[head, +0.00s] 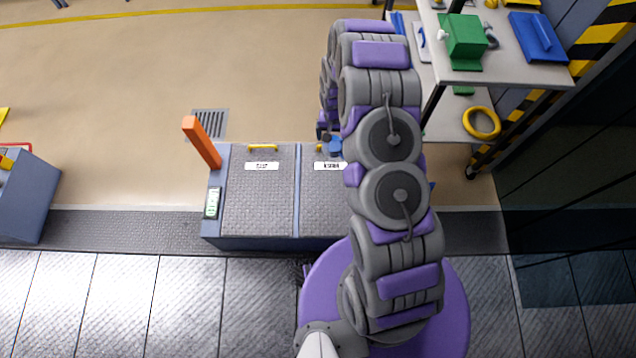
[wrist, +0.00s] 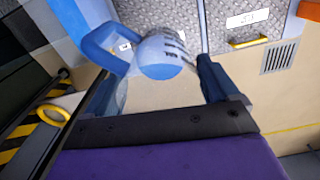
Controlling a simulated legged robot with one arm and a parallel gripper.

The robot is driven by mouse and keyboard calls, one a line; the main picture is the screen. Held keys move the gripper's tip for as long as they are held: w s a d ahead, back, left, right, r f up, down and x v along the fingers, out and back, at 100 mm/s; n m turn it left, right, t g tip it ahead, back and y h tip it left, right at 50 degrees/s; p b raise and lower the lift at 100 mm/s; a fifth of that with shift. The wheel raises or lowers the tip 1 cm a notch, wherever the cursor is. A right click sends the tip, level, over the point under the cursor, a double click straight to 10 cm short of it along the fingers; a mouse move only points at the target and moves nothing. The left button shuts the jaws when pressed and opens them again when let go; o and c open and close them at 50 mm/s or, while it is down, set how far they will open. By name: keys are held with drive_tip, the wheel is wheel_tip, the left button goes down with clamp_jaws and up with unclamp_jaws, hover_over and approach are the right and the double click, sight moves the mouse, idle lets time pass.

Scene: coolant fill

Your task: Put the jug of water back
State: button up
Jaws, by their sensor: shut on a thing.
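The jug of water (wrist: 166,55) shows in the wrist view between the two fingers of my gripper (wrist: 161,72). It is pale blue with dark marks on its side and a thick blue handle (wrist: 98,44) to the left. My gripper is shut on the jug; the exact contact is partly hidden. In the head view my arm hides most of the gripper, and only a small blue part (head: 333,148) shows at the arm's left edge, near the back of a grey cabinet.
The grey cabinet (head: 258,195) has two labelled lids with yellow handles, and an orange post (head: 201,142) at its left. A shelf unit (head: 505,65) at the upper right holds a green device (head: 462,42), a blue case (head: 539,37) and, lower, a yellow ring (head: 481,122).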

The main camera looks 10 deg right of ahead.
sight(331, 151)
drive_tip(key=shift+m, duration=0.4)
drive_tip(key=f, duration=0.2)
drive_tip(key=s+f, duration=0.1)
drive_tip(key=f, duration=0.2)
drive_tip(key=s+a+f, duration=0.1)
drive_tip(key=f, duration=0.1)
drive_tip(key=shift+f, duration=0.15)
drive_tip(key=s+f+m+b, duration=0.1)
drive_tip(key=s+f, duration=0.5)
drive_tip(key=f, duration=0.4)
drive_tip(key=s+f+m+b, duration=0.1)
drive_tip(key=s+f, duration=0.4)
drive_tip(key=f, duration=0.6)
drive_tip(key=w+a+f+b, duration=0.1)
drive_tip(key=w+f+b, duration=0.1)
drive_tip(key=w, duration=0.5)
drive_tip(key=w+a+f+b, duration=0.2)
drive_tip(key=w+b, duration=0.1)
drive_tip(key=w, duration=0.5)
drive_tip(key=shift+f+m+b, duration=0.3)
drive_tip(key=shift+f, duration=0.1)
drive_tip(key=o, duration=1.2)
